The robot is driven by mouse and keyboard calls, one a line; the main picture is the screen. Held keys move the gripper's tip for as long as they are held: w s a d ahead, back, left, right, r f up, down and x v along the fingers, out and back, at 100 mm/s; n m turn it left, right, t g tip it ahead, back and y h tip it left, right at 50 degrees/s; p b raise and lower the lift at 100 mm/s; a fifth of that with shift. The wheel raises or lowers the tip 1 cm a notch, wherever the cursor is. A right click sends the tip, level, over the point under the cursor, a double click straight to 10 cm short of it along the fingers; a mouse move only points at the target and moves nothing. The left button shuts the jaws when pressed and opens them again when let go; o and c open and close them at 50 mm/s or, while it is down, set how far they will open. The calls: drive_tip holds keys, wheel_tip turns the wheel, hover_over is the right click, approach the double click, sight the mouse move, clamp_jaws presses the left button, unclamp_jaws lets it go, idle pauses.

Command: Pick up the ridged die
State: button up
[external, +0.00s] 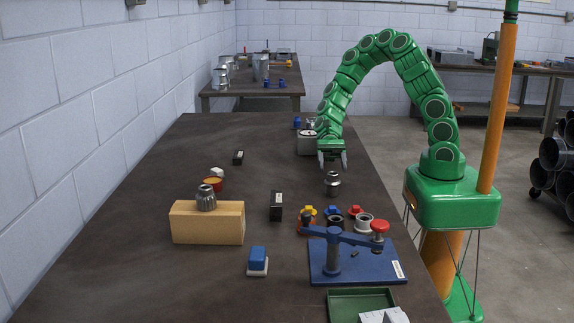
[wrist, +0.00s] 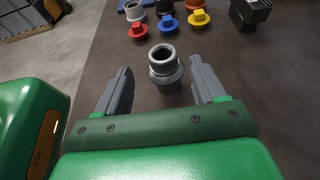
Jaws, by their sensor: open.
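A grey metal die (external: 332,184) with a wide collar and narrower neck stands upright on the dark table, just below my gripper (external: 332,160). In the wrist view the die (wrist: 165,72) shows its round open top, and a band runs round its body. It appears between my gripper's fingers (wrist: 160,68), with space on both sides. The fingers are open and empty, pointing down. A second, similar grey metal piece (external: 206,198) with a visibly ridged body sits on a wooden block (external: 225,230) at the left. I cannot tell ridges clearly on the nearer die.
Yellow (wrist: 198,18), blue (wrist: 168,22) and red (wrist: 137,30) knobbed pieces stand close to the die. A blue-based press (external: 330,265), a black block (external: 276,206) and a green tray (external: 345,306) are towards the front. The table's left middle has free room.

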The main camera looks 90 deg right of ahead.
sight(333, 177)
drive_tip(key=shift+r+x, duration=0.1)
drive_tip(key=shift+x, duration=1.7)
drive_tip(key=shift+r+x, duration=0.15)
drive_tip(key=shift+x, duration=1.7)
drive_tip(key=shift+w, duration=0.2)
clamp_jaws()
